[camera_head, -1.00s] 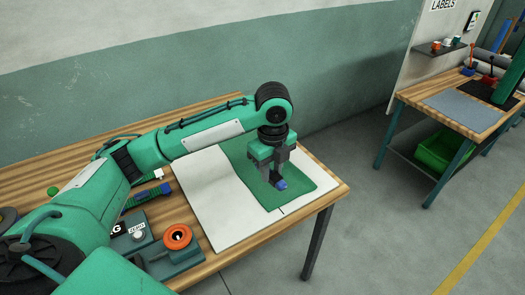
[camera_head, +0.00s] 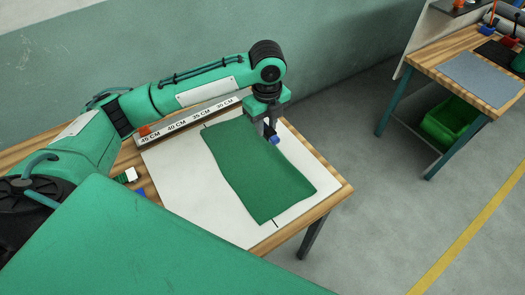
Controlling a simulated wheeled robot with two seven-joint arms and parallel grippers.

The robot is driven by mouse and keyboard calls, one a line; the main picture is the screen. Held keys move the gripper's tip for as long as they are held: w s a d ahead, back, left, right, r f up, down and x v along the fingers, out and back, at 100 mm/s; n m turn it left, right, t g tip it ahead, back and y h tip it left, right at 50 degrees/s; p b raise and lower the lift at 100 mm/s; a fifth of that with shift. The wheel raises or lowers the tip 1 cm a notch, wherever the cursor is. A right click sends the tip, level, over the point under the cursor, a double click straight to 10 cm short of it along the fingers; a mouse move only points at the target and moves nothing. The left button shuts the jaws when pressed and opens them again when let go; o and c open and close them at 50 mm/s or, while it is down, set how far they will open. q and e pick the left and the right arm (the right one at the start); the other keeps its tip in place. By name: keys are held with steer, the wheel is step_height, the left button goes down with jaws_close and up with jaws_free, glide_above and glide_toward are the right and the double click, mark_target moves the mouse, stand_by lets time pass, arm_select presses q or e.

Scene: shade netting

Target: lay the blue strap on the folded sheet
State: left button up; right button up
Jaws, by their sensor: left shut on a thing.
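The folded sheet (camera_head: 250,178) is a green rectangle lying on a white board (camera_head: 180,190) on the wooden table. My left gripper (camera_head: 271,132) points down at the far right edge of the sheet. It is shut on the blue strap (camera_head: 274,140), of which only a small blue end shows below the fingers. I cannot tell whether the strap touches the sheet. My right gripper is out of view.
A ruler strip (camera_head: 190,120) with centimetre marks runs along the board's far edge. A large green arm part of mine covers the near left. A second table (camera_head: 480,85) with a green bin (camera_head: 450,122) stands at the right, across open floor.

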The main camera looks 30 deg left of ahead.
arm_select(q)
glide_above(265, 163)
step_height(265, 163, down, 5)
step_height(265, 163, down, 5)
steer(key=shift+d+r+p, duration=0.1)
steer(key=shift+p, duration=0.6)
steer(key=shift+f, duration=0.6)
step_height(265, 163, down, 3)
steer(key=shift+f+p, duration=0.15)
steer(key=shift+p, duration=0.3)
steer(key=shift+f, duration=0.3)
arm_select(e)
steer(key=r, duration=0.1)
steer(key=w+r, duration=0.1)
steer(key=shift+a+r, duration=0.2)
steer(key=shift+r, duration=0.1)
